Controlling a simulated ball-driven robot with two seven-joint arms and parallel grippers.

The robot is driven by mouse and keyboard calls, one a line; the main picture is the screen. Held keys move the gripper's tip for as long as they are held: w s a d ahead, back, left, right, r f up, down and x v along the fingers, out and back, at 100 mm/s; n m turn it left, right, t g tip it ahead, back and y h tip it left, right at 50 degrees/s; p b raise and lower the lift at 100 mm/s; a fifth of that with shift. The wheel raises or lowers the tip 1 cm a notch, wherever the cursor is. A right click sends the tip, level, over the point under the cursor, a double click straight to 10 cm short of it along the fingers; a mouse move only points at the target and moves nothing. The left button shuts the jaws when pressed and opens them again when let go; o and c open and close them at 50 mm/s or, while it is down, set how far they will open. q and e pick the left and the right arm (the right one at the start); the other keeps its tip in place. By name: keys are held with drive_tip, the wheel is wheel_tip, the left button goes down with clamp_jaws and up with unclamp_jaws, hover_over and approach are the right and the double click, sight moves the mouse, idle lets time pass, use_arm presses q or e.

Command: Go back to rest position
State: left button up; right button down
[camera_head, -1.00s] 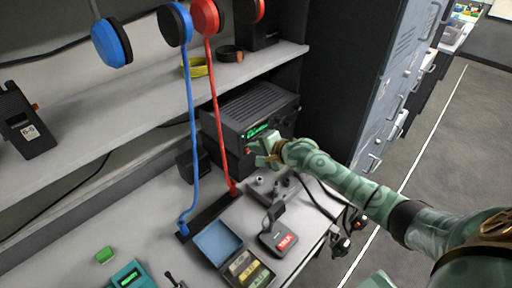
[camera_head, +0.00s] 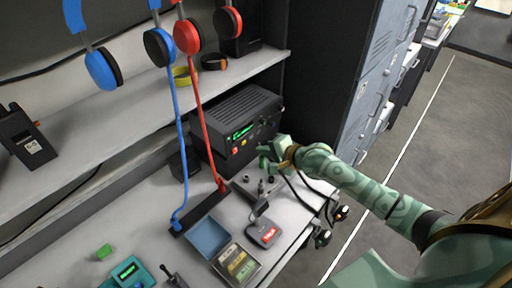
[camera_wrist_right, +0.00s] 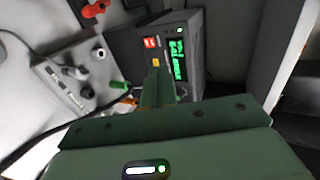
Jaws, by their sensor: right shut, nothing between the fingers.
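My right gripper (camera_head: 266,155) is green and shut, with nothing in it. It is over the bench, just in front of the lower right of a black radio unit (camera_head: 238,118) with a green display. In the right wrist view the narrow closed fingers (camera_wrist_right: 157,84) point toward the unit's front panel (camera_wrist_right: 178,58), with a gap that I cannot judge. My right arm reaches in from the lower right. My left gripper is not in view.
A grey plate with knobs (camera_head: 256,188), a small device with a red label (camera_head: 263,234) and an open blue-lidded box (camera_head: 208,238) lie below the gripper. Headphones (camera_head: 187,36) hang from above at left. Lockers (camera_head: 378,70) stand behind the arm. The floor at right is clear.

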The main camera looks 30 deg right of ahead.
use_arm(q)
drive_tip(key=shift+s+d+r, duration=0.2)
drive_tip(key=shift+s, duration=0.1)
use_arm(e)
drive_tip(key=shift+v, duration=0.85)
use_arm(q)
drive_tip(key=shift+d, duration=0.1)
use_arm(e)
drive_tip(key=shift+d+r, duration=0.1)
drive_tip(key=shift+r, duration=0.1)
